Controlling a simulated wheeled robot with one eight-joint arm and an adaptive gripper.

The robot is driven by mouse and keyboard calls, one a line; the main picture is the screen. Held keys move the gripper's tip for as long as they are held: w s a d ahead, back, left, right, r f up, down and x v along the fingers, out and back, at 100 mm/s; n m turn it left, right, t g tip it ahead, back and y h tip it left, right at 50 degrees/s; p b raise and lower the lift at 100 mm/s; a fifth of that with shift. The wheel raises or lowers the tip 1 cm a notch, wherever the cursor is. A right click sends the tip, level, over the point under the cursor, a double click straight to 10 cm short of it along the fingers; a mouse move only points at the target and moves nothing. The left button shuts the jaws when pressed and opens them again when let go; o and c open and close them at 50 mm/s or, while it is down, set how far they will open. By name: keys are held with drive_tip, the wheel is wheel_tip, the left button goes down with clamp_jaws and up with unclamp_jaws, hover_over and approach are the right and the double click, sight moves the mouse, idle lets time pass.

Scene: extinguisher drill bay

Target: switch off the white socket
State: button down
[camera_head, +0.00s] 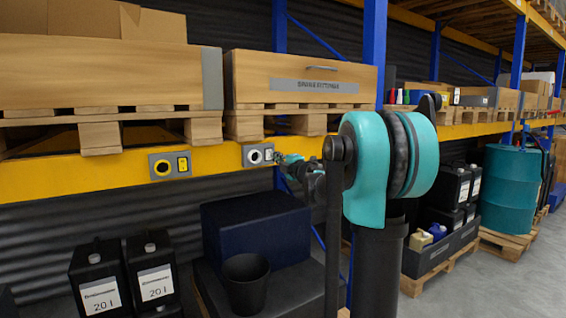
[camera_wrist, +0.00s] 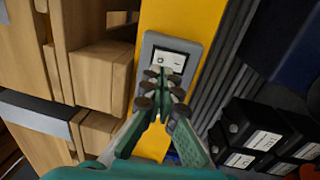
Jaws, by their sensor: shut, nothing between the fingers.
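The white socket (camera_head: 253,157) sits on a grey plate on the yellow shelf beam, with its white rocker switch (camera_head: 268,154) on the right of the plate. My gripper (camera_head: 281,158) is close to the right end of this plate. In the wrist view the grey plate (camera_wrist: 149,45) and the white switch (camera_wrist: 168,59) show just beyond my gripper (camera_wrist: 163,76). The fingers are together and empty, in front of the plate's lower part. The round socket is not clearly visible there. I cannot tell whether the fingertips touch the switch.
Pallets with wooden crates (camera_head: 300,78) stand above. Below are a dark blue box (camera_head: 255,225), a black bucket (camera_head: 246,285) and black canisters (camera_head: 98,280).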

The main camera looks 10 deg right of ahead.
sight(268, 152)
drive_tip(key=shift+x, duration=1.55)
drive_tip(key=shift+w+a+r, duration=0.15)
drive_tip(key=shift+w, duration=0.1)
drive_tip(key=shift+s, duration=0.1)
